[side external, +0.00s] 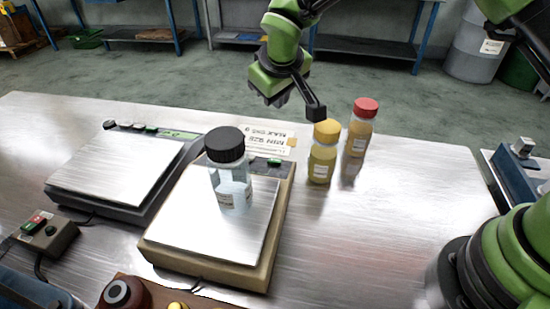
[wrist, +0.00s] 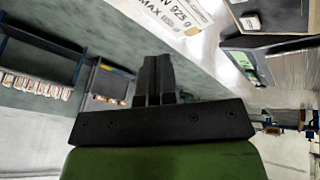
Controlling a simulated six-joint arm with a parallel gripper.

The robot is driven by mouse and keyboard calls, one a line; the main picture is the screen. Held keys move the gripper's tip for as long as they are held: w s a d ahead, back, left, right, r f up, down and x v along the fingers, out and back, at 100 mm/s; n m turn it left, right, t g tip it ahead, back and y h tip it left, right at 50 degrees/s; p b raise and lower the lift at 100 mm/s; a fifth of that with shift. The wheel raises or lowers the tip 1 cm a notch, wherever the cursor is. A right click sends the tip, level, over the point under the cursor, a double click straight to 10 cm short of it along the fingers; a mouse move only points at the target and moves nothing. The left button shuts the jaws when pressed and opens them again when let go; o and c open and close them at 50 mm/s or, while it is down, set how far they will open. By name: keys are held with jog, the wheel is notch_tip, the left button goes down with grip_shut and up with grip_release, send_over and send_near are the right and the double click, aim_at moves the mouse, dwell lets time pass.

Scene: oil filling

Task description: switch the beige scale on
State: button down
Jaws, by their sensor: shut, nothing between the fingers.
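The beige scale (side external: 262,262) stands on the metal table in the side external view, with a steel plate on top. A clear bottle with a black cap (side external: 229,170) stands on its plate. A green display or button area (side external: 274,162) shows at the scale's far edge, partly behind the bottle. My gripper (side external: 317,112) is shut and empty, above the table's far side, to the right of the scale's far edge and near the yellow-capped bottle. In the wrist view its black fingers (wrist: 153,80) are together, and a scale's edge with a green display (wrist: 245,62) shows at upper right.
A dark grey scale (side external: 115,170) stands left of the beige one. A yellow-capped bottle (side external: 323,152) and a red-capped bottle (side external: 361,127) stand to the right. A printed label (side external: 262,140) lies behind the scale. A small switch box (side external: 45,235) is at left.

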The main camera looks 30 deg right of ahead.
jog(key=shift+s+a+f, duration=0.35)
jog(key=shift+f, duration=1)
jog(key=shift+s+a+f, duration=0.4)
jog(key=shift+f, duration=1)
jog(key=shift+s+a+f, duration=0.35)
jog(key=shift+f, duration=1)
jog(key=shift+s+a+f, duration=0.1)
jog(key=shift+f, duration=0.3)
jog(key=shift+s+a+f, duration=0.1)
jog(key=shift+f, duration=0.3)
jog(key=shift+r, duration=0.1)
jog(key=shift+w+d+r, duration=0.2)
jog(key=shift+d+r, duration=0.05)
jog(key=shift+r, duration=0.45)
jog(key=shift+w+d+r, duration=0.2)
jog(key=shift+r, duration=0.6)
jog(key=shift+w+d+r, duration=0.2)
jog(key=shift+w+r, duration=0.05)
jog(key=shift+r, duration=0.5)
jog(key=shift+w+d+r, duration=0.2)
jog(key=shift+r, duration=0.6)
